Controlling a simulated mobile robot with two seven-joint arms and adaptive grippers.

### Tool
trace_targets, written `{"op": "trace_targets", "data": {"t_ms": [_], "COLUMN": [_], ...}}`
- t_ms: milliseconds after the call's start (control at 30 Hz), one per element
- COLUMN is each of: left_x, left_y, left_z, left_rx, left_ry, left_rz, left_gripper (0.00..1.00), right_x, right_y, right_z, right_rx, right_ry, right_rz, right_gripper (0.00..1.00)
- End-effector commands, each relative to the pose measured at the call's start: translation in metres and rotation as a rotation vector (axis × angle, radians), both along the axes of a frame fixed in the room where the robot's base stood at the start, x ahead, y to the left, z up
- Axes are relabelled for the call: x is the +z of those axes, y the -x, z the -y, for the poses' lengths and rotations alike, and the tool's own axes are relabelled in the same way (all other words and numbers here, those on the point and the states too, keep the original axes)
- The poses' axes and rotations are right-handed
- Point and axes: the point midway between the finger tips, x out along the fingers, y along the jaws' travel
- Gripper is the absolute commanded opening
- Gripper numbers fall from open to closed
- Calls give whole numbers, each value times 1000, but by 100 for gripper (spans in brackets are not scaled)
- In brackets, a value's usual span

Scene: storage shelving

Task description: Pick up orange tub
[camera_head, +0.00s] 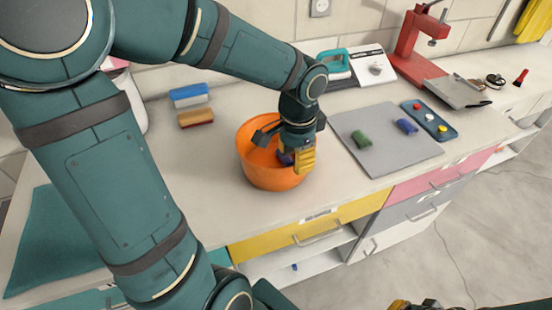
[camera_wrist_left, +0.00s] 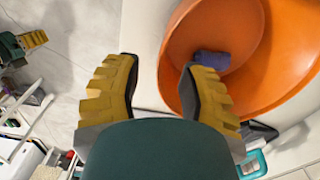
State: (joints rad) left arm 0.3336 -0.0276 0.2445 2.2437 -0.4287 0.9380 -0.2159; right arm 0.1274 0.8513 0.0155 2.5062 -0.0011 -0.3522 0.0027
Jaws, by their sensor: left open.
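The orange tub (camera_head: 262,178) stands upright on the pale worktop, near its front edge. A small blue-purple object lies inside it, clearest in the left wrist view (camera_wrist_left: 211,60). My left gripper (camera_head: 288,152) is open over the right side of the tub, pointing down. In the left wrist view, the tub's rim (camera_wrist_left: 166,75) passes between the open fingers (camera_wrist_left: 159,66), with one finger over the inside and the other outside. Whether they touch the wall I cannot tell. Part of my right gripper (camera_head: 412,305) shows at the bottom edge, mostly cut off.
A grey mat (camera_head: 385,150) with green and blue rolls lies right of the tub. Blue (camera_head: 189,95) and brown (camera_head: 196,118) blocks lie behind it. A red stand (camera_head: 415,45) is at the back. Yellow drawers (camera_head: 300,228) are below the front edge.

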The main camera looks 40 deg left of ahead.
Motion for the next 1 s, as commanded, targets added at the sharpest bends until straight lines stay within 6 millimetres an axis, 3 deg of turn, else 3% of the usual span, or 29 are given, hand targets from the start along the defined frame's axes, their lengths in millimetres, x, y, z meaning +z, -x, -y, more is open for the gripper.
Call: {"op": "trace_targets", "data": {"t_ms": [167, 500, 767, 800, 900, 1000], "left_x": [-9, -53, -54, -54, -54, -54], "left_y": [0, -3, -3, -3, -3, -3], "left_z": [-1, -6, -6, -6, -6, -6], "left_rx": [0, 0, 0, 0, 0, 0], "left_ry": [-1, 0, 0, 0, 0, 0], "left_rz": [-2, -2, 0, 0, 0, 0], "left_gripper": [40, 40, 43, 29, 0, 0], "right_x": [-3, -21, -20, -20, -20, -20], "right_y": [-1, -4, -4, -4, -4, -4], "right_z": [0, 1, 1, 1, 1, 1], "right_rx": [-1, -2, -2, -2, -2, -2], "right_ry": [0, 1, 2, 2, 2, 2], "right_rz": [2, 10, 11, 11, 11, 11], "right_gripper": [0, 0, 0, 0, 0, 0]}}
